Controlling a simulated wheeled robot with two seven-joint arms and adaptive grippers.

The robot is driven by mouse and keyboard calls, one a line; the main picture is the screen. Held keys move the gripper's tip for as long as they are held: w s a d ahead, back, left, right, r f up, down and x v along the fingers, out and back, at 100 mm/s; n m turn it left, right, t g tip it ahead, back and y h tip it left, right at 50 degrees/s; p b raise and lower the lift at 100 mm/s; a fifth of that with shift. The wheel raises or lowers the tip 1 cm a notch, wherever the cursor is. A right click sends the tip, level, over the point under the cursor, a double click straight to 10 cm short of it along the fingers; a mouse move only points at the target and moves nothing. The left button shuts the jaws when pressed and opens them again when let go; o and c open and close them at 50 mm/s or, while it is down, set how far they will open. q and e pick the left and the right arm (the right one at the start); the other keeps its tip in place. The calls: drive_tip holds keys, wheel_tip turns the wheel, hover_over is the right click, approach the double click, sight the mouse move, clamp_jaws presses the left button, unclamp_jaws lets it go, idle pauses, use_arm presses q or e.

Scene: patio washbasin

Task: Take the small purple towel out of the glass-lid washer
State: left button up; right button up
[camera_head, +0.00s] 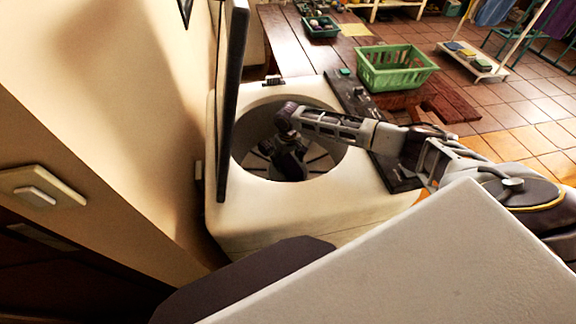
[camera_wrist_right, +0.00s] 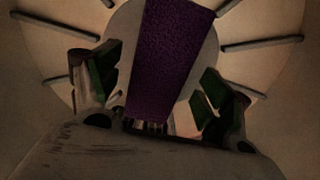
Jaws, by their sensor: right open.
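The washer (camera_head: 350,195) is a white top-loader with its dark-framed lid (camera_head: 232,100) standing upright on the left. My right arm reaches over its rim, and my right gripper (camera_head: 290,165) is down inside the drum. In the right wrist view the small purple towel (camera_wrist_right: 170,60) lies as a long strip over the pale hub at the drum's bottom. My right gripper's two fingers (camera_wrist_right: 160,100) are spread apart on either side of the towel's near end, not closed on it. In the head view the towel is hidden by my gripper and arm. My left gripper does not show.
The drum floor has dark radial ribs (camera_wrist_right: 262,44), and its wall surrounds my gripper closely. A dark control panel (camera_head: 365,120) runs along the washer's far right side. A green basket (camera_head: 396,70) stands beyond it. A beige wall (camera_head: 110,110) is close on the left.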

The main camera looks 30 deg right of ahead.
drive_tip(key=shift+f, duration=0.95)
drive_tip(key=c, duration=1.2)
